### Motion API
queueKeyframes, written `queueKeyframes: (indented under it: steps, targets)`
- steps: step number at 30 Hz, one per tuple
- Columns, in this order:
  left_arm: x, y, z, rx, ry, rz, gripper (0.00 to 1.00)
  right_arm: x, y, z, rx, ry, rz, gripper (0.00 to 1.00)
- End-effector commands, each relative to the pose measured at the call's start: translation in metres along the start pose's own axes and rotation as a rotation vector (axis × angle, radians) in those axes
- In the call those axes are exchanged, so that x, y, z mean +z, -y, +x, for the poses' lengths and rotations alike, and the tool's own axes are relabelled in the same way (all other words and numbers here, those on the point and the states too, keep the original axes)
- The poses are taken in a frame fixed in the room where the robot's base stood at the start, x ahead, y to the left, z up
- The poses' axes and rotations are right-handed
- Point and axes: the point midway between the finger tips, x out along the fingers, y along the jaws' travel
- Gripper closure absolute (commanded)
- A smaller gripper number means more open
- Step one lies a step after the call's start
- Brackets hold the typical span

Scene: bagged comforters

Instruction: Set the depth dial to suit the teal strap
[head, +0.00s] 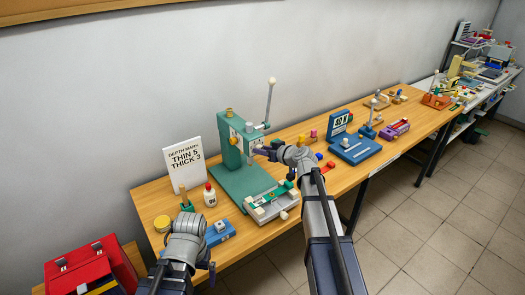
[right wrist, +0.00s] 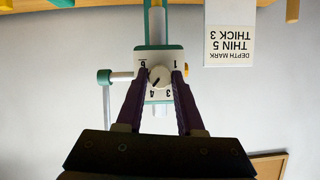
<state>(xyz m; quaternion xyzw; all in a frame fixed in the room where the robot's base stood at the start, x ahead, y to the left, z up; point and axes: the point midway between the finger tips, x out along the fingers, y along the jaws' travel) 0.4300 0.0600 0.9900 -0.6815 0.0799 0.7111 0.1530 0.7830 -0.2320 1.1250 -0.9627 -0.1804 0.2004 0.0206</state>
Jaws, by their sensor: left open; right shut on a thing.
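The teal press (head: 228,150) stands on the wooden bench with a white dial plate on its head. My right gripper (head: 266,151) is at that plate. In the right wrist view, which is upside down, its purple fingers are shut on the round depth dial (right wrist: 159,76). The numbers 1, 3, 4 and 6 show around it. The dial's dark mark points to the lower left, near the 4; its exact setting is unclear. The teal strap (head: 283,190) appears to lie in the pale fixture below the press. My left gripper (head: 190,243) is open, its fingertips mostly hidden.
A white card (head: 183,165) reads "DEPTH MARK THIN 5 THICK 3". A glue bottle (head: 210,196), a yellow jar (head: 162,223) and a blue block (head: 220,233) are on the near bench. A red toolbox (head: 92,266) is at the lower left. Blue tools (head: 355,150) stand further right.

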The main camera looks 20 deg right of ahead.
Motion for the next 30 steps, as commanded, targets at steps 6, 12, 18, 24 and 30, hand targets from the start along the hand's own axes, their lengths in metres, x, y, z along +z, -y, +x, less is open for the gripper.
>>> queueKeyframes:
  steps: [6,12,18,24,30]
  targets:
    - [0.0,-0.001,0.005,0.0,0.0,0.0,0.0,0.002,-0.003,0.001,-0.075,0.002,0.18,1.0]
    - [-0.001,-0.001,0.011,0.0,0.0,0.0,0.0,0.003,-0.004,0.001,-0.137,0.003,0.329,1.0]
    - [-0.001,-0.002,0.017,0.0,0.0,-0.001,0.0,0.003,-0.004,0.001,-0.184,0.004,0.443,1.0]
    - [-0.001,-0.002,0.02,0.0,0.0,-0.001,0.0,0.003,-0.004,0.001,-0.215,0.005,0.517,1.0]
    - [-0.001,-0.002,0.022,0.0,0.0,-0.001,0.0,0.003,-0.004,0.0,-0.229,0.004,0.553,1.0]
